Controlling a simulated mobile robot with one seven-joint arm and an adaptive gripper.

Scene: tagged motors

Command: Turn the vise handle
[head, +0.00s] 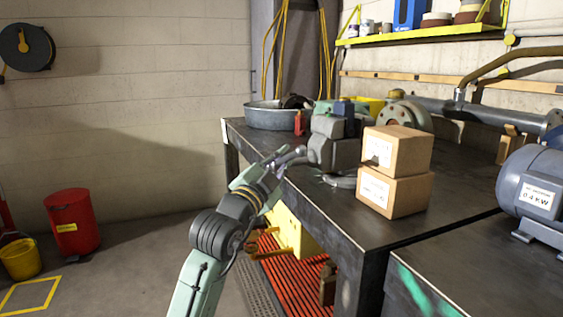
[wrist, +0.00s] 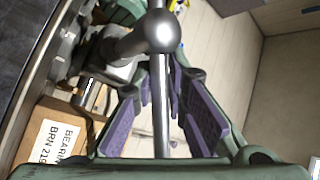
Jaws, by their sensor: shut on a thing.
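The grey vise (head: 336,143) is on the workbench near its left front edge, beside two stacked cartons. Its screw ends in a round metal head (wrist: 158,32), and the thin steel bar of the vise handle (wrist: 162,125) runs through it. In the wrist view the bar stands upright in the picture. My gripper (wrist: 161,88) is shut on the handle, with a purple-padded finger on each side of the bar, just below the round head. In the head view my gripper (head: 283,163) is at the front of the vise, and the exact contact is too small to see.
Cardboard boxes (head: 394,196) stand right of the vise; one also shows in the wrist view (wrist: 52,138). A metal basin (head: 270,118) is behind it. A grey motor (head: 532,185) is at the right. Floor left of the workbench (head: 350,228) is open, with a red bin (head: 72,222) farther off.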

